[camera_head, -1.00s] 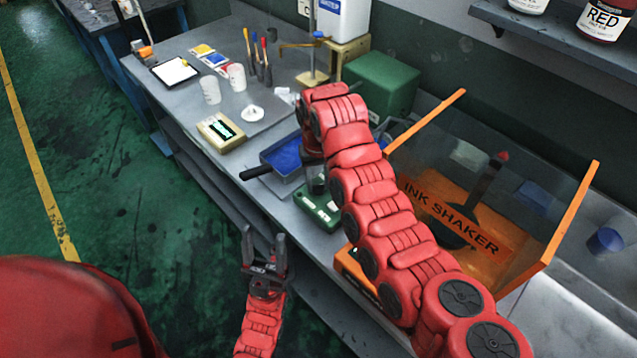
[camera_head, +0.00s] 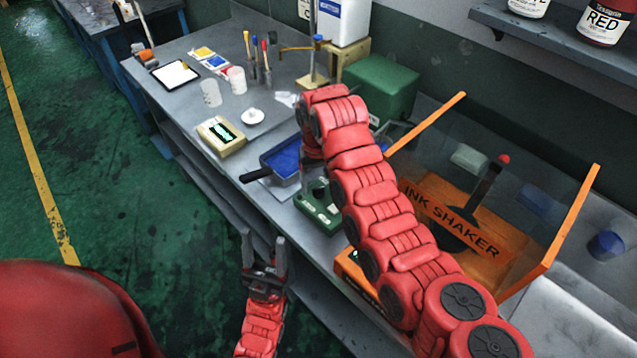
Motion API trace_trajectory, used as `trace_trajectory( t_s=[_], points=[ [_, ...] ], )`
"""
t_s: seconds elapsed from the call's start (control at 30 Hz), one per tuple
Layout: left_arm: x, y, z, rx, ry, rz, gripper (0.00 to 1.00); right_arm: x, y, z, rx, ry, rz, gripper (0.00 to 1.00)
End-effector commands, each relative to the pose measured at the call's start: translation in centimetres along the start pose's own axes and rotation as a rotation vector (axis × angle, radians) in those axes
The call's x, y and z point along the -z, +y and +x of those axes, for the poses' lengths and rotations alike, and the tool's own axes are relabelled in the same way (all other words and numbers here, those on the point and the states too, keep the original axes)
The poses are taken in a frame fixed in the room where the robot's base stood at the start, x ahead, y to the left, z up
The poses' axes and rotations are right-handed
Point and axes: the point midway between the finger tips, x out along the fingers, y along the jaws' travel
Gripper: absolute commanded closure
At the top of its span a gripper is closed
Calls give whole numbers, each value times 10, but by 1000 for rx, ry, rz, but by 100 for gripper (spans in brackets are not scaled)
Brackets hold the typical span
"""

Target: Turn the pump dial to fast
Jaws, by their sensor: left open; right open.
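A small green box (camera_head: 316,211) with a dark round knob on its top stands at the bench's front edge in the head view. It appears to be the pump, but I cannot read its dial marks or setting. My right arm reaches over the bench from the right and bends down just behind the green box. My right gripper (camera_head: 308,178) is open, close to the box and mostly hidden by its own wrist; I cannot tell whether it touches the knob. My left gripper (camera_head: 263,241) is open and empty, in front of the bench edge.
A blue tray (camera_head: 266,166) with a dark handle lies left of the green box. A scale (camera_head: 221,136), cups and a white dish stand further left. The orange ink shaker (camera_head: 455,222) stands right, partly behind my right arm. A larger green box (camera_head: 381,85) is behind.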

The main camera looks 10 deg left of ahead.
Motion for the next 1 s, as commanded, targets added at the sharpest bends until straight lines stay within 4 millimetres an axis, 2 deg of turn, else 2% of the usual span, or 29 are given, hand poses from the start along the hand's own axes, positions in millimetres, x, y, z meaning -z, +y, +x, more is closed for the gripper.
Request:
trace_trajectory(
  t_s=[0.2, 0.7, 0.9, 1.0],
  points=[
    [1, 0, 6, 0, 0, 0, 43, 0, 2, -33, -2, 0, 1, 30],
    [-1, 0, -7, 0, 0, 0, 43, 1, 1, -127, -6, 4, 1, 30],
    [-2, 0, -10, 0, 0, 0, 43, 1, 0, -156, -4, 4, 0, 30],
    [-2, 0, -10, 0, 0, 0, 43, 0, 0, -164, -3, -1, 0, 30]
  ],
)
